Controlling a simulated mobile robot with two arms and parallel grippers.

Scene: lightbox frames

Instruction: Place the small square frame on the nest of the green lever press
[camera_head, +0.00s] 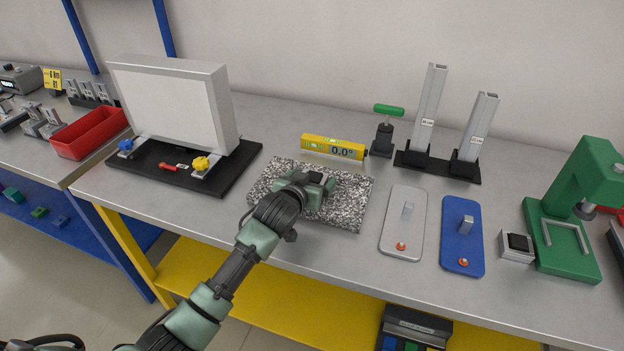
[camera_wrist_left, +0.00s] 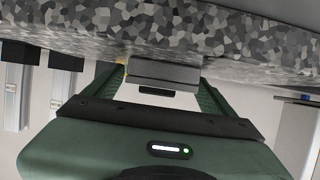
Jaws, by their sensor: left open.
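The green lever press (camera_head: 590,182) stands at the far right, with a U-shaped metal guide (camera_head: 565,243) on its base under the ram. My left gripper (camera_head: 318,186) is open, low over the speckled granite plate (camera_head: 345,213), far left of the press. In the left wrist view, a grey block-like piece (camera_wrist_left: 164,73) sits between the fingers (camera_wrist_left: 162,82), close to the granite. I cannot tell whether it is the small square frame seen edge-on; the gripper hides this spot in the head view. My right gripper is not in view.
A small pale block with a black square top (camera_head: 517,247) stands left of the press. Grey (camera_head: 401,225) and blue (camera_head: 462,245) plates with upright pegs lie between granite and press. A yellow level (camera_head: 333,147) and metal posts (camera_head: 428,110) stand behind. A lightbox (camera_head: 175,105) stands left.

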